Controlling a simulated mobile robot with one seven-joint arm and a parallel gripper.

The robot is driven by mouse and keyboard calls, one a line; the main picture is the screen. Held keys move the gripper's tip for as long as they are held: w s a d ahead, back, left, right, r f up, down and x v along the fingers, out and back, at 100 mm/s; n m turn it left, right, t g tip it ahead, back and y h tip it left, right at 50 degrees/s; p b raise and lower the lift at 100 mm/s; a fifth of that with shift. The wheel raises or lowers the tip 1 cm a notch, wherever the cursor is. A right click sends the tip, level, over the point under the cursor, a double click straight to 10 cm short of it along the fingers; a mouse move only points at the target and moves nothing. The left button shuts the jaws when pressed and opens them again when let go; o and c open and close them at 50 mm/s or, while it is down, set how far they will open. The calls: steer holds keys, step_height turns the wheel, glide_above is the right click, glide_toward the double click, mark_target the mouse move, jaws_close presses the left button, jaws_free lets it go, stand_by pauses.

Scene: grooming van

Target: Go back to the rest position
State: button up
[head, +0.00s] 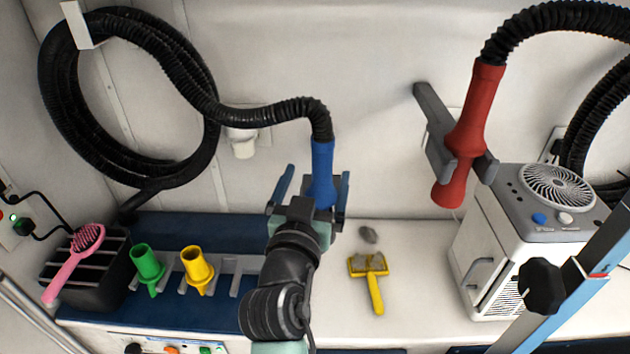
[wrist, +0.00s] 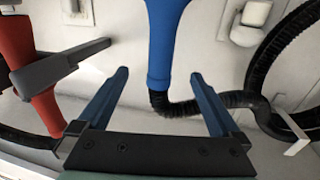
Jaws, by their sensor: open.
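My gripper (head: 317,172) is open, its two blue fingers apart on either side of the blue nozzle (head: 322,160) in the head view. In the wrist view, the blue nozzle (wrist: 166,40) shows beyond and between the spread fingertips (wrist: 158,73), with a gap on each side. No finger visibly touches it. The nozzle hangs at the end of a black ribbed hose (head: 270,113). Its lower end and whatever supports it are hidden behind my gripper in the head view.
A red nozzle (head: 474,110) sits in a grey forked wall holder (head: 437,112). A white fan-topped unit (head: 485,255) stands right. A yellow brush (head: 373,285) lies on the counter. Green (head: 147,264) and yellow (head: 196,267) nozzles and a pink brush (head: 72,265) are at left.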

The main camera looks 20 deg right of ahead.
steer(key=shift+s, duration=0.1)
stand_by(0.4)
steer(key=s+a+r+t+y, duration=0.1)
steer(key=s+a+r+t, duration=0.15)
steer(key=r, duration=0.85)
steer(key=s+a+r+t+y, duration=0.1)
steer(key=s+a+r+t, duration=0.2)
steer(key=r, duration=0.7)
steer(key=s+a+r+n+t+y, duration=0.3)
steer(key=s+r, duration=0.3)
steer(key=r, duration=0.2)
steer(key=s+a+r+n+t+y+p, duration=0.1)
steer(key=s+a+r+n+t+y, duration=0.1)
steer(key=s+a+r, duration=0.3)
step_height(320, 180, up, 4)
steer(key=shift+s+a+r+n+t+y, duration=0.2)
steer(key=shift+s+a+n+t+y, duration=0.2)
steer(key=shift+s+y, duration=0.3)
steer(key=shift+w, duration=0.15)
steer(key=shift+c, duration=0.3)
